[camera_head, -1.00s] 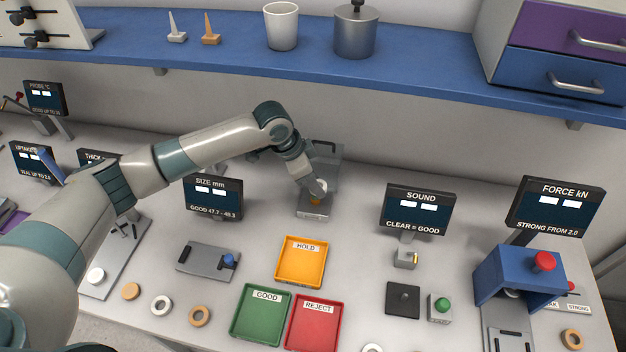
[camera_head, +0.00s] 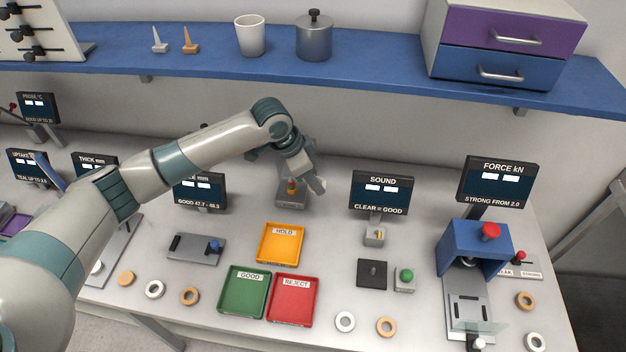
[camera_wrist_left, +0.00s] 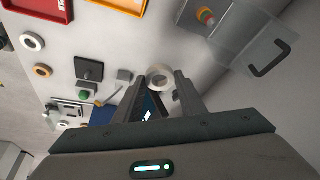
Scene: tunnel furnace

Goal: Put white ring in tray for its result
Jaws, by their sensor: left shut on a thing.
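My left gripper (camera_head: 316,184) is just right of a small grey station with an orange-and-red post (camera_head: 291,188), above the table. In the left wrist view, the gripper (camera_wrist_left: 159,82) is shut on a white ring (camera_wrist_left: 160,74), held between its fingertips. The ring is not clear in the head view. The green GOOD tray (camera_head: 243,292) and red REJECT tray (camera_head: 290,299) stand side by side in front. The orange HOLD tray (camera_head: 280,245) is just behind them. All three trays look empty. My right gripper is not in view.
Several loose rings lie along the front, including a white ring (camera_head: 345,322) and a tan ring (camera_head: 386,326). The SOUND display (camera_head: 382,194) stands right of the gripper. The blue force press (camera_head: 474,247) is further right. A blue shelf (camera_head: 380,72) overhangs the back.

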